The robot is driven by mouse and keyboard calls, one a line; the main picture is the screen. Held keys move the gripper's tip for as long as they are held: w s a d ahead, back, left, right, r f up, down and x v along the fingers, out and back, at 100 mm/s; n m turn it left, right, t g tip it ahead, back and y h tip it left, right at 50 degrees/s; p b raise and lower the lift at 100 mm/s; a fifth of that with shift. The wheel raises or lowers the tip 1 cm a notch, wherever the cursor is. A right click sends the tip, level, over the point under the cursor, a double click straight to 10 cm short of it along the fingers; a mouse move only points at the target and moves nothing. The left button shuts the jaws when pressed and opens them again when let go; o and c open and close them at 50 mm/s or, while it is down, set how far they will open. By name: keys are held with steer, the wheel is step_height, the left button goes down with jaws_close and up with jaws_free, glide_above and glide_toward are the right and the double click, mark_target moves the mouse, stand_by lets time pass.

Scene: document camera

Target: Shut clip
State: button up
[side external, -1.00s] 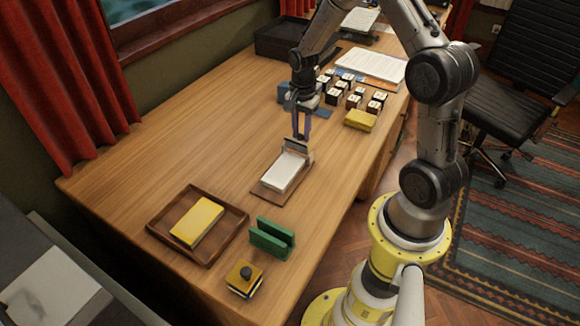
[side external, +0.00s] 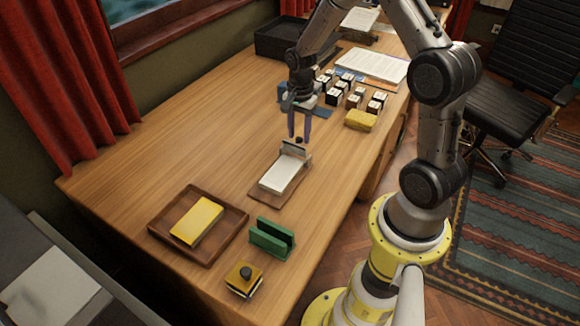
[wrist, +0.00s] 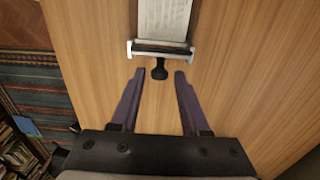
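A brown clipboard (side external: 262,192) with white paper (side external: 284,173) lies on the desk. Its metal clip (side external: 294,149) crosses the far end of the paper and appears raised in the side view. The clip bar also shows at the top of the wrist view (wrist: 161,49), with a black knob (wrist: 159,70) sticking out toward me. My gripper (side external: 300,138) is open and empty, pointing down at the clip end. In the wrist view its purple fingers (wrist: 159,72) are spread with the knob between their tips, with gaps on both sides. Whether the clip presses on the paper, I cannot tell.
A wooden tray (side external: 160,232) with a yellow pad, a green holder (side external: 271,240) and a yellow block with a black knob (side external: 244,278) stand nearer the camera. Several small blocks and a yellow sponge (side external: 361,119) lie beyond my gripper. The desk left of the clipboard is clear.

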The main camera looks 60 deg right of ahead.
steer(key=shift+o, duration=1.1)
steer(key=shift+r, duration=4)
steer(key=shift+a, duration=0.1)
